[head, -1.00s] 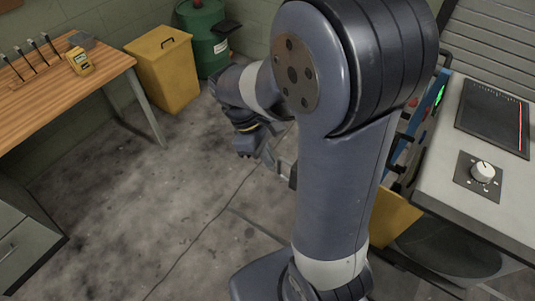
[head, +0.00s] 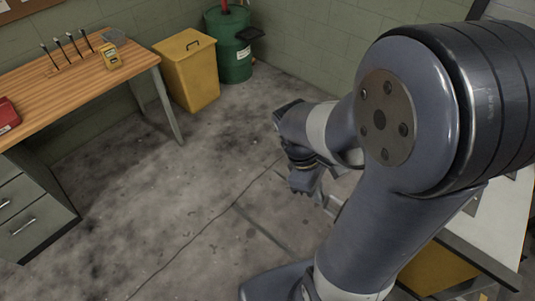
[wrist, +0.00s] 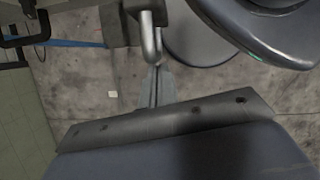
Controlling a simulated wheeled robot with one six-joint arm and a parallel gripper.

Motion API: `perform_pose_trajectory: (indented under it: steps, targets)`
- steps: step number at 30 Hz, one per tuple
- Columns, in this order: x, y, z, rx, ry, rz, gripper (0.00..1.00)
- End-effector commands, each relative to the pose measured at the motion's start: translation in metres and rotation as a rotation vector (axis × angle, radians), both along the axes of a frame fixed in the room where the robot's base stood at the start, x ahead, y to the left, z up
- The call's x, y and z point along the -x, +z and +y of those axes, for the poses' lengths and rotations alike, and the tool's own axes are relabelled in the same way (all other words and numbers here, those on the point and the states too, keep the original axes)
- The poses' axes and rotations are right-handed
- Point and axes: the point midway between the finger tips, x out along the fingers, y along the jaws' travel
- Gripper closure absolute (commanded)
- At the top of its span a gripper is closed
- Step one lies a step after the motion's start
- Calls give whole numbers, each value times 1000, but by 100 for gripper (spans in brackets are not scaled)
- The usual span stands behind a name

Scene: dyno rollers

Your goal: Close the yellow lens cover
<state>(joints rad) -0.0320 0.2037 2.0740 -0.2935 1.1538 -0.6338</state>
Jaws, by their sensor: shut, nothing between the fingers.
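A yellow panel (head: 438,271) shows low at the right of the head view, under the edge of the pale console. My arm hides part of it, and I cannot tell whether it is the lens cover or how far open it stands. No yellow cover shows in the wrist view. My gripper (head: 330,204) hangs above the floor left of the console, partly hidden by my arm. In the wrist view my gripper (wrist: 157,88) is shut and empty, with bare floor behind it.
The pale console (head: 500,215) is mostly behind my arm. A wooden workbench (head: 70,85) with tools and a red box (head: 8,115) stands at the left. A yellow bin (head: 190,75) and a green drum (head: 230,50) stand at the back. The middle floor (head: 190,210) is clear.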

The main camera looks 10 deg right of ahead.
Motion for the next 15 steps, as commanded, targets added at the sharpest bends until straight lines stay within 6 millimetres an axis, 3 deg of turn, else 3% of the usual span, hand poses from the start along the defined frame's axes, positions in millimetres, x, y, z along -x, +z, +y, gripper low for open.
perform_pose_trajectory:
  steps: [6, 15]
  targets:
    - [30, 1, -22, 1, -4, 2, 100]
    - [41, 0, -30, 1, 0, 4, 100]
